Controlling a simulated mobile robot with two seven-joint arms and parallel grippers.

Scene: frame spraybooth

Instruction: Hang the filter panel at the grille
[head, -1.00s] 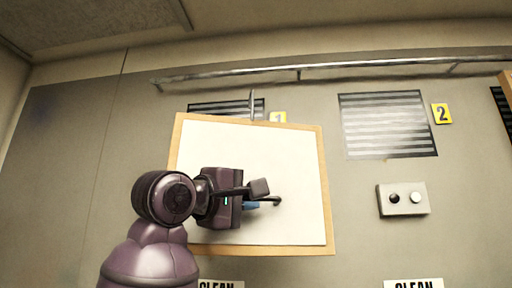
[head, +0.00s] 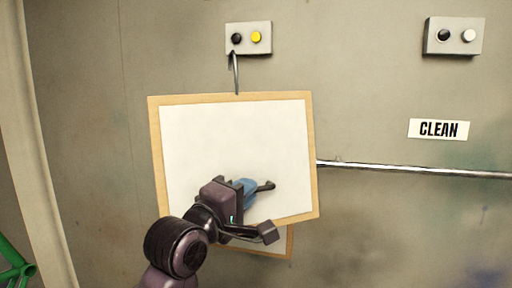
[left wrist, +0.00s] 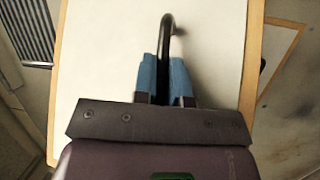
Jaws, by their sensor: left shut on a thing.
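The filter panel (head: 225,135) has a white face and a light wooden frame. My left gripper (head: 248,190) is shut on the dark handle (head: 266,186) low on the panel's face. The left wrist view shows the blue finger pads (left wrist: 166,78) on both sides of the handle (left wrist: 166,25). That view also shows a slatted grille (left wrist: 30,30) at its upper left, apart from the panel (left wrist: 100,60). My right gripper is not in view.
A CLEAN label (head: 439,129) and a rail (head: 410,169) are on the wall. Another wooden-framed panel (head: 289,244) shows partly behind the held one.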

